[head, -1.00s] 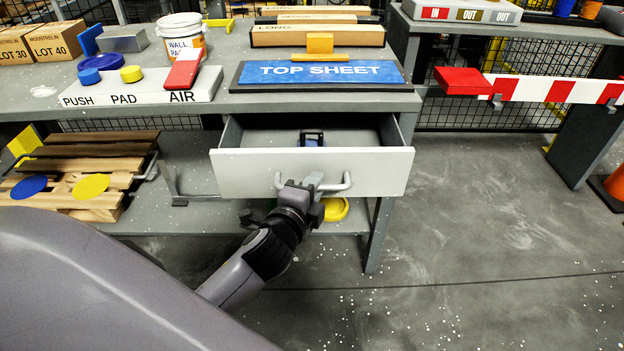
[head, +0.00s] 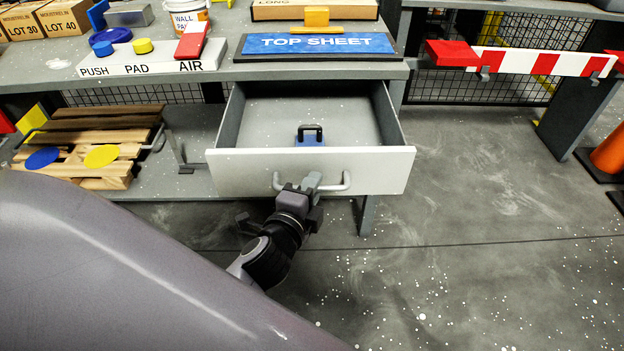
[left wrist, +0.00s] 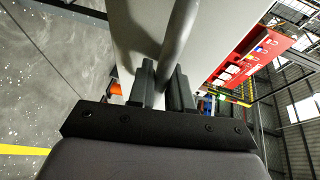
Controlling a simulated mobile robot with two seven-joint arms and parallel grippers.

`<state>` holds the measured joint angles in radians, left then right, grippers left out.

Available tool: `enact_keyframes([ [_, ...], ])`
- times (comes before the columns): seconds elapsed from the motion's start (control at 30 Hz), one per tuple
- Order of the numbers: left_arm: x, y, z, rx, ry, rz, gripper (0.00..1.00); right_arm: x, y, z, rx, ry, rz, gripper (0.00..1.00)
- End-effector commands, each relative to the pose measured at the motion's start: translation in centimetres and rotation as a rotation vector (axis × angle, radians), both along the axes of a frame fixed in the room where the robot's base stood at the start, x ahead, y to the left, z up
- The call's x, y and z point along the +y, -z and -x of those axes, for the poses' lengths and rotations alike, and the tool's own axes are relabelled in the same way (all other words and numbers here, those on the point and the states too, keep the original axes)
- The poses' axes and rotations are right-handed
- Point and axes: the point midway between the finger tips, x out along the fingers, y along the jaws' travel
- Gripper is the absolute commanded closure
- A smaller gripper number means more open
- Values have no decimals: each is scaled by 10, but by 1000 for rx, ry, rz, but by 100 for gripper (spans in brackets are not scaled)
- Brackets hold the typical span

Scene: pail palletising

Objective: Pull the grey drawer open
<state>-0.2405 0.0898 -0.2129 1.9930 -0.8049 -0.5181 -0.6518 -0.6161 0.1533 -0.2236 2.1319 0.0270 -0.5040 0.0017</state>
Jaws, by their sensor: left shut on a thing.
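The grey drawer (head: 240,172) stands well open under the workbench in the head view, its inside showing. Inside it lies a blue object with a black handle (head: 310,137). My left gripper (head: 304,186) is shut on the bar handle (head: 344,182) of the drawer front, near the middle of the bar. In the left wrist view the handle bar (left wrist: 180,35) runs between the two fingers (left wrist: 161,85), with the pale drawer front (left wrist: 140,30) behind it. My right gripper is not in view.
The workbench (head: 225,75) carries a TOP SHEET board (head: 318,44) and a PUSH PAD AIR panel (head: 150,62). Wooden pallets (head: 95,125) lie on the lower shelf at left. A red-and-white barrier (head: 545,62) is at right. The floor (head: 470,220) right of the drawer is clear.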

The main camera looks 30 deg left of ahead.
Motion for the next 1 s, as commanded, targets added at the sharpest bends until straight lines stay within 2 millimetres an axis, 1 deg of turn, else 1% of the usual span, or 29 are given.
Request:
enact_keyframes([
  [0.17, -2, 0, 4, 1, -1, 0, 100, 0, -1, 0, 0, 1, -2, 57],
  [0.5, -2, 0, 4, 1, -1, 0, 100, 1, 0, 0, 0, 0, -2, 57],
  [0.53, -2, 0, 4, 1, -1, 0, 75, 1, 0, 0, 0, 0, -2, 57],
  [1.0, -1, -1, 3, 0, 0, -1, 75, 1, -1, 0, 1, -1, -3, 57],
])
